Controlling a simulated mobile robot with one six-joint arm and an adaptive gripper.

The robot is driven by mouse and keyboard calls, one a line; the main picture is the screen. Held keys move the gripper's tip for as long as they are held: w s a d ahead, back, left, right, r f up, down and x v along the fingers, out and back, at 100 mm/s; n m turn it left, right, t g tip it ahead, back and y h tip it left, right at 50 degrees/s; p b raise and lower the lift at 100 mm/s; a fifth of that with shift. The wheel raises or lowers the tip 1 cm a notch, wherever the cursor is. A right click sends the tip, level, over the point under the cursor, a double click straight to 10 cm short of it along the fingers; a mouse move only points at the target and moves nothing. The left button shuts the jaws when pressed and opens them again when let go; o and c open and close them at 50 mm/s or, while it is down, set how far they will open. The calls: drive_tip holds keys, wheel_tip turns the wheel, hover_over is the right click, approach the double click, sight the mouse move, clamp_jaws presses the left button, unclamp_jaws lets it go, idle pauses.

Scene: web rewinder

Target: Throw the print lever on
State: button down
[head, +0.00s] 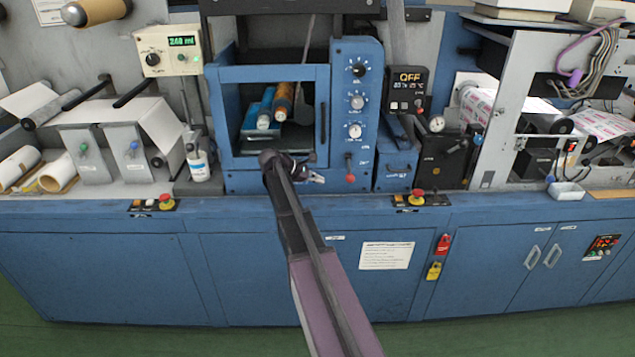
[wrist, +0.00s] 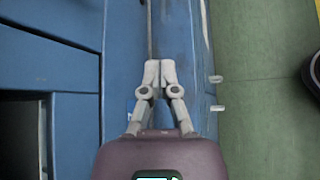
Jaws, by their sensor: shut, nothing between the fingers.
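A small lever with a red knob (head: 350,178) hangs downward on the blue control panel of the print unit, below a column of dials. I take it for the print lever; the label beside it is too small to read. My gripper (head: 319,179) is just left of the knob in the head view, apart from it in the picture. In the wrist view my gripper (wrist: 160,73) has its two fingertips together, with nothing between them. The lever cannot be made out in the wrist view.
Dials (head: 357,102) stand above the lever. The print unit's open bay (head: 228,110) holds blue and orange rollers. A red stop button (head: 417,197) sits on the ledge to the lower right. A black display (head: 409,79) reads OFF.

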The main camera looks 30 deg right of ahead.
sight(349, 168)
drive_tip(key=b+x, duration=0.4)
drive_tip(key=x, duration=0.4)
drive_tip(key=shift+d+f+b, duration=0.2)
drive_tip(key=shift+f+b, duration=0.1)
drive_tip(key=shift+b, duration=0.05)
drive_tip(key=shift+s+d+r+p, duration=0.1)
drive_tip(key=shift+s+r+p, duration=0.25)
drive_tip(key=shift+r+p, duration=0.3)
drive_tip(key=shift+s+d+r+p, duration=0.1)
drive_tip(key=shift+s+r+p, duration=0.25)
drive_tip(key=shift+r+p, duration=0.25)
drive_tip(key=shift+s+r+p, duration=0.3)
drive_tip(key=shift+r+p, duration=0.35)
drive_tip(key=shift+s+r+p, duration=0.15)
drive_tip(key=shift+r+p, duration=0.05)
drive_tip(key=shift+p, duration=0.1)
